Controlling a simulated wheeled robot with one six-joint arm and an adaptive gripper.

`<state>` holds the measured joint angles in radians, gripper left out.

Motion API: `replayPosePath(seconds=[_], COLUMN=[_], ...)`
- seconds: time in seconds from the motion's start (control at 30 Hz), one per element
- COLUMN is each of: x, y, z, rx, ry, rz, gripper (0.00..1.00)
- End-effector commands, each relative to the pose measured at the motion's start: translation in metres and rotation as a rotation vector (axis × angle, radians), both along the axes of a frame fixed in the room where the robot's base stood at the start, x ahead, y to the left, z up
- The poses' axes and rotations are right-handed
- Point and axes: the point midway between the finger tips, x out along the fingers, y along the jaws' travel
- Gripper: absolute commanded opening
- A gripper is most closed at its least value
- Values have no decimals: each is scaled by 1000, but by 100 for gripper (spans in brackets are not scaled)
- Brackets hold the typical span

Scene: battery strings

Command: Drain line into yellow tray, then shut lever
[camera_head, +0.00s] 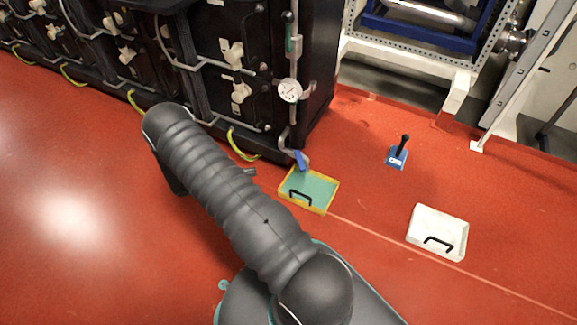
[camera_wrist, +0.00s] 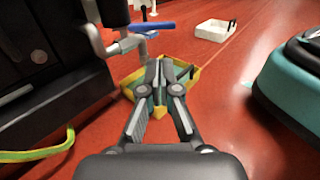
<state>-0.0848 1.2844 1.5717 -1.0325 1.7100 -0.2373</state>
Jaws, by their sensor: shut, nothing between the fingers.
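The yellow tray (camera_head: 301,203) lies on the red floor at the foot of the black battery rack, with a green inside and a black handle. I cannot tell whether the green is liquid or the tray's bottom. The blue lever (camera_head: 300,159) sits on the drain pipe just above the tray's back edge. In the wrist view the lever (camera_wrist: 153,27) points right from the grey pipe (camera_wrist: 124,44). My gripper (camera_wrist: 160,68) is shut and empty, in front of the tray in that view and hiding its middle. It is mostly hidden behind my arm in the head view.
A round gauge (camera_head: 289,90) sits on the pipe above the lever. A blue base with a black stick (camera_head: 398,152) and a white tray (camera_head: 437,232) stand to the right. Yellow-green cables (camera_head: 241,146) loop out along the rack's foot. The floor at left is clear.

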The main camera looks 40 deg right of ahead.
Motion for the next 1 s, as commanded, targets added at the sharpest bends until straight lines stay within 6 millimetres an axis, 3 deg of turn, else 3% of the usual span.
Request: replayPosePath(seconds=[0.23, 0.7, 1.0], x=[-8, -47, -61], y=[-15, -91, -121], z=[-4, -5, -4], rx=[-7, -5, -6], ry=[13, 12, 11], rz=[4, 3, 6], gripper=[0, 0, 0])
